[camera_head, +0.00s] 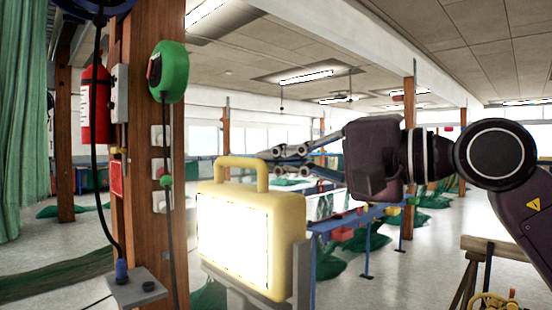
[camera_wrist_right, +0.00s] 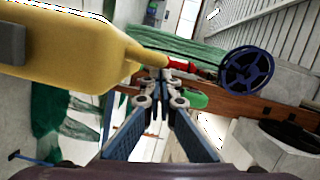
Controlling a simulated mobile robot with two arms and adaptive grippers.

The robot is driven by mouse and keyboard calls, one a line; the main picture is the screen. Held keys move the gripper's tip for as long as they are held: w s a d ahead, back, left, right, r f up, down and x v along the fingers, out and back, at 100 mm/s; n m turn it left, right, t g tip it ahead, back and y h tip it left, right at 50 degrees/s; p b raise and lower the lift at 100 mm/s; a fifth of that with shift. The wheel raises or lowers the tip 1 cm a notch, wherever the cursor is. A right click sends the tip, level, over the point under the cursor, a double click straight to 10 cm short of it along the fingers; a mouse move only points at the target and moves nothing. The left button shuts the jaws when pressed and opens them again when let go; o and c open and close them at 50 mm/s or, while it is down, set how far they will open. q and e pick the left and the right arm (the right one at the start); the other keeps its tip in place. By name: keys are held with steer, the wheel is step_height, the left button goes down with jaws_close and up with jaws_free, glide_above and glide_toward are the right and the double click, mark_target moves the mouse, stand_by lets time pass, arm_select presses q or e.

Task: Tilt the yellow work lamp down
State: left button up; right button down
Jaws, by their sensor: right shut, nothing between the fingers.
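The yellow work lamp (camera_head: 288,238) stands in the lower middle of the head view. Its bright lit panel (camera_head: 235,236) faces me and looks nearly upright, and a yellow handle (camera_head: 240,162) rises from its top. A grey bracket (camera_head: 301,275) shows at its right side. My right gripper (camera_head: 268,158) reaches in from the right, above the housing, with its fingertips close to the handle. I cannot tell whether they touch. In the right wrist view the fingers (camera_wrist_right: 161,78) converge, shut and empty, beside the lamp (camera_wrist_right: 70,52) at upper left. My left gripper is not in view.
A wooden post (camera_head: 148,140) left of the lamp carries a green reel (camera_head: 174,72), a red extinguisher (camera_head: 95,108) and hanging cables. Behind the lamp is a blue-framed table (camera_head: 365,217) with nets around it. A wooden trestle (camera_head: 510,245) stands at lower right.

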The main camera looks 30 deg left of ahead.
mark_target(258, 161)
steer(key=shift+s, duration=0.15)
steer(key=shift+s+a+n, duration=0.1)
steer(key=shift+s+n, duration=0.1)
steer(key=shift+n, duration=0.2)
steer(key=shift+s, duration=0.15)
steer(key=shift+s+a+n+h+b, duration=0.2)
steer(key=shift+s+n, duration=0.3)
steer(key=shift+s+a+n+h+b, duration=0.2)
steer(key=shift+s+n, duration=0.25)
steer(key=shift+n, duration=0.05)
steer(key=s+a+f+n+t+h+b, duration=0.1)
steer(key=s+a+f+n+b, duration=0.1)
steer(key=s+n, duration=0.4)
steer(key=shift+f+t+b, duration=0.35)
steer(key=shift+f+t, duration=0.05)
steer(key=shift+f, duration=0.1)
steer(key=shift+s+a+f+h, duration=0.15)
steer(key=shift+h, duration=0.15)
